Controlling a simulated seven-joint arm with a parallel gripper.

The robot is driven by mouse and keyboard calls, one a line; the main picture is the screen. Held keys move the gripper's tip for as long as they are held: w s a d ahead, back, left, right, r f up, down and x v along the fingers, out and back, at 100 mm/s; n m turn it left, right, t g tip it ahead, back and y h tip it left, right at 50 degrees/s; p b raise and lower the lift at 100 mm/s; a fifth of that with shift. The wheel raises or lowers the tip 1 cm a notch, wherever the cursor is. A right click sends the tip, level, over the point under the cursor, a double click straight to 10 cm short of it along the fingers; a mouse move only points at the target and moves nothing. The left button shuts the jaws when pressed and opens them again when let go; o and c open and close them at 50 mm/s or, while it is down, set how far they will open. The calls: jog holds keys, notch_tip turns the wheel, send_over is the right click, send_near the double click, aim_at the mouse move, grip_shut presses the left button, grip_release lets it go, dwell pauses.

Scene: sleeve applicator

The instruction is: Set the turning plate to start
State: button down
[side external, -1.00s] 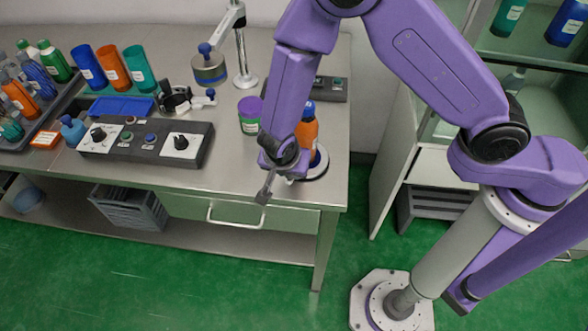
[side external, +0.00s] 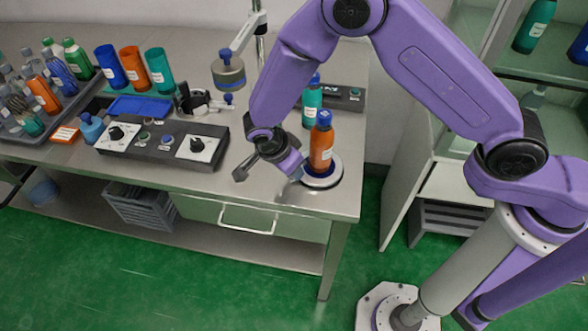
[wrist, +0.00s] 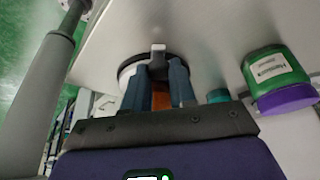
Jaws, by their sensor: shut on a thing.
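The turning plate (side external: 337,181) is a round white disc with a dark middle at the right end of the table. An orange bottle (side external: 321,148) with a blue cap stands upright on it. My gripper (side external: 299,174) is tilted down at the plate's left edge. In the wrist view, the blue-grey fingers of my gripper (wrist: 163,72) are shut around a small pale tab (wrist: 158,47) at the rim of the plate (wrist: 125,72). The exact contact is partly hidden by the fingers.
A teal bottle (side external: 312,103) stands behind the plate, near a dark box (side external: 345,97). A control panel with knobs (side external: 160,142) lies to the left. The table's front edge is close to the plate.

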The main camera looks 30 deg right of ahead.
jog(key=shift+w+d+m+g, duration=0.3)
jog(key=shift+w+m, duration=0.3)
jog(key=shift+m, duration=0.3)
jog(key=shift+w+d+m+g, duration=0.15)
jog(key=shift+w+m+g, duration=0.35)
jog(key=shift+m, duration=0.4)
jog(key=shift+w+d, duration=0.15)
jog(key=shift+w, duration=0.1)
jog(key=c, duration=0.9)
grip_release()
jog(key=shift+a+r, duration=0.1)
jog(key=shift+a, duration=0.1)
jog(key=shift+a+r, duration=0.15)
jog(key=shift+r, duration=0.2)
jog(key=v, duration=1.6)
jog(key=shift+r, duration=0.2)
